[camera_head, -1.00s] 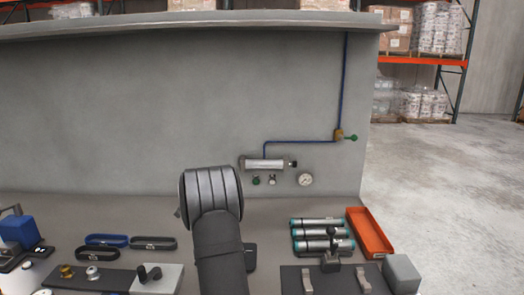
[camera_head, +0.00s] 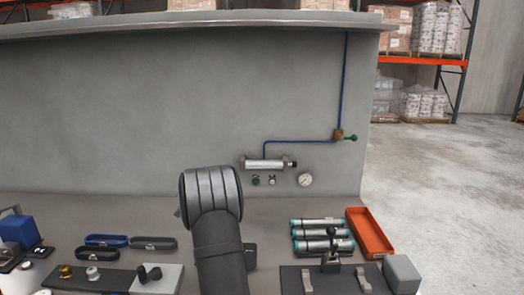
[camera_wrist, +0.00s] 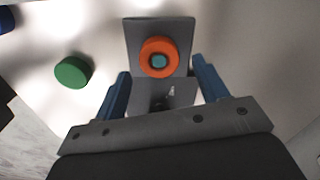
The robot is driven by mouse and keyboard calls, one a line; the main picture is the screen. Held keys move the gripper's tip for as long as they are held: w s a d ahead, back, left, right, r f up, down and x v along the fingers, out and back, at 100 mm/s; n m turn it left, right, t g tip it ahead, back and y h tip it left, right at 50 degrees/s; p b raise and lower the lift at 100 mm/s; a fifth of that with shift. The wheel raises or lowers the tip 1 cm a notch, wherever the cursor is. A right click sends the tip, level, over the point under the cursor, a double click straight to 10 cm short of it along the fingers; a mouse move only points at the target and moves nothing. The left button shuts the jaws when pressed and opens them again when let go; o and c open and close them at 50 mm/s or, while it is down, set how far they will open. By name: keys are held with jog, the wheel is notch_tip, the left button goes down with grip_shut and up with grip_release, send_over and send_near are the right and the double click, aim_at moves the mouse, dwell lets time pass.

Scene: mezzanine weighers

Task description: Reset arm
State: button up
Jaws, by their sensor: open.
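My gripper (camera_wrist: 160,66) shows in the wrist view with its two blue fingers apart and nothing held between them. Beyond the fingers is a grey plate (camera_wrist: 137,32) bearing an orange ring (camera_wrist: 150,48) with a teal centre. I cannot tell from this view whether the fingers touch the plate. In the head view my own dark arm rises from the bottom middle over the bench and hides my gripper.
In the wrist view a green round knob (camera_wrist: 73,72) lies left of the fingers. The bench (camera_head: 270,208) holds blue-and-grey cylinders (camera_head: 318,233), an orange tray (camera_head: 362,222), a grey block (camera_head: 402,272) and two dark oval bands. A gauge (camera_head: 305,180) is on the back panel (camera_head: 150,110).

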notch_tip(320, 180, up, 9)
notch_tip(320, 180, down, 12)
jog(key=shift+s+f, duration=0.1)
jog(key=r, duration=0.5)
jog(key=shift+d+r, duration=0.15)
jog(key=shift+d, duration=0.2)
jog(key=s+d+r, duration=0.3)
jog(key=d+r, duration=0.4)
jog(key=d, duration=0.4)
jog(key=s+d+f, duration=0.1)
jog(key=s+d, duration=0.3)
jog(key=s, duration=0.3)
jog(key=s+d+m, duration=0.1)
jog(key=s+d, duration=0.3)
jog(key=s, duration=0.4)
jog(key=s+d+f, duration=0.1)
jog(key=s+d, duration=0.3)
jog(key=s, duration=0.3)
jog(key=w+a+f, duration=0.2)
jog(key=a+f, duration=0.2)
jog(key=a, duration=0.2)
jog(key=shift+w, duration=0.2)
